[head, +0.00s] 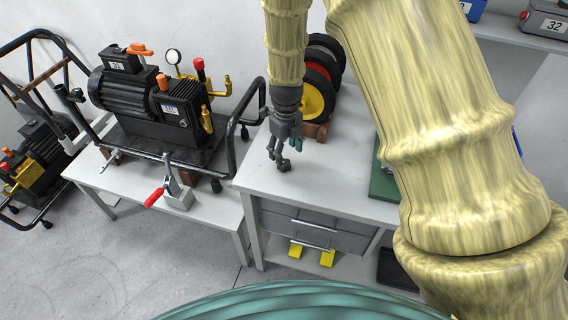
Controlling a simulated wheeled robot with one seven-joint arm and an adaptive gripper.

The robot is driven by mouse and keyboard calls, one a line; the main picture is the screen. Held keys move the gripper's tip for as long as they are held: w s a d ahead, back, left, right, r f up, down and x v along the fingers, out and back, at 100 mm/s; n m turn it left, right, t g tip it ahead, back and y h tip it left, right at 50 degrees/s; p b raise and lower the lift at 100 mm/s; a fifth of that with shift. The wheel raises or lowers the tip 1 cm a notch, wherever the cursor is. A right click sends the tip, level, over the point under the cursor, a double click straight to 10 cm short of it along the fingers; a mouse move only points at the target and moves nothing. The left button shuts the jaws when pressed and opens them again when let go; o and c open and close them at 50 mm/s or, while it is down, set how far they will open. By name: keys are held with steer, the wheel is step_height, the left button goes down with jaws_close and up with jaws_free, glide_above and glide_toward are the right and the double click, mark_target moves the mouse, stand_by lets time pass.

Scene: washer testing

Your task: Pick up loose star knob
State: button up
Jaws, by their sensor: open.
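A small dark grey knob-like piece (284,165) stands on the light grey workbench (345,188) near its front left part. It looks like the loose star knob, but it is too small to make out its lobes. My gripper (284,153) points down just above and around it, with its grey fingers apart. The fingers overlap the knob's upper part in this view, so I cannot tell whether they touch it.
Wheels with yellow and red hubs (313,97) stand behind my gripper. A black pump (165,105) sits on a tube-framed cart at left, with a red-handled clamp (176,192) in front. A green block (384,182) lies right. Bare bench lies between.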

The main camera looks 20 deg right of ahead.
mark_target(285, 162)
steer(key=shift+s+a+f+p, duration=0.1)
steer(key=shift+f+p, duration=0.4)
steer(key=shift+f, duration=0.15)
steer(key=shift+a+f+p, duration=0.1)
steer(key=shift+f+p, duration=0.7)
steer(key=shift+f, duration=1.25)
steer(key=c, duration=1.1)
